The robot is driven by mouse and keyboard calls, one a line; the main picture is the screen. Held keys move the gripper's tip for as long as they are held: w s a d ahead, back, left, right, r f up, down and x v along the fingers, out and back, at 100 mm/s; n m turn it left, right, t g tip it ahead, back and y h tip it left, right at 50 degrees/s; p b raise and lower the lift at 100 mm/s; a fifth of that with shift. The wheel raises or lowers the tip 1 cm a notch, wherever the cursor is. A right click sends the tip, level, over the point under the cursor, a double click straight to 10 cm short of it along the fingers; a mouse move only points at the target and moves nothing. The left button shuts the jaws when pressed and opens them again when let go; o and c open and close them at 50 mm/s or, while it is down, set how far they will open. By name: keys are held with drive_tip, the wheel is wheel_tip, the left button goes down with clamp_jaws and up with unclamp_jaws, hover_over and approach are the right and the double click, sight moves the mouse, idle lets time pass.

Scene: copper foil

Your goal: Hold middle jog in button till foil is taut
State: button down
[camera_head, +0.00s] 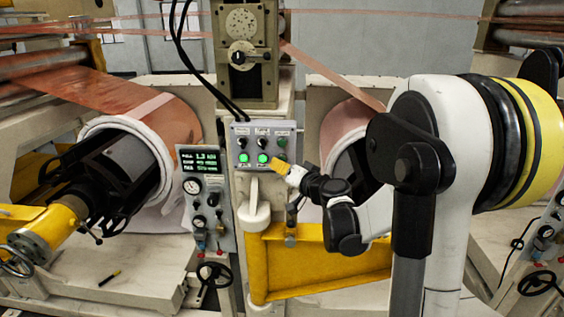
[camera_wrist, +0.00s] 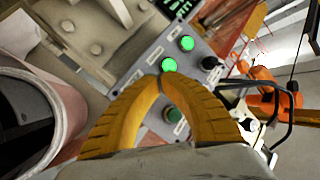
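In the wrist view the middle lit button (camera_wrist: 169,65) lies just beyond my fingertips, and the dark green button (camera_wrist: 173,115) shows between the fingers. My gripper (camera_head: 277,163) is at the panel's lower right, its yellow fingers (camera_wrist: 160,82) together at the tips and holding nothing. Contact with a button cannot be told. Copper foil (camera_head: 95,92) runs over the left roll.
A readout and gauge panel (camera_head: 205,190) stands left of the buttons, showing green text. A white post (camera_head: 257,205) and a yellow frame (camera_head: 320,265) are below the button panel. Black cables hang above it. The right roll (camera_head: 345,125) is partly behind my arm.

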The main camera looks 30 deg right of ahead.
drive_tip(key=shift+s+a, duration=0.2)
drive_tip(key=shift+s, duration=0.1)
drive_tip(key=shift+s+a, duration=0.7)
drive_tip(key=shift+s, duration=0.35)
drive_tip(key=shift+s+a, duration=0.7)
drive_tip(key=shift+s, duration=0.35)
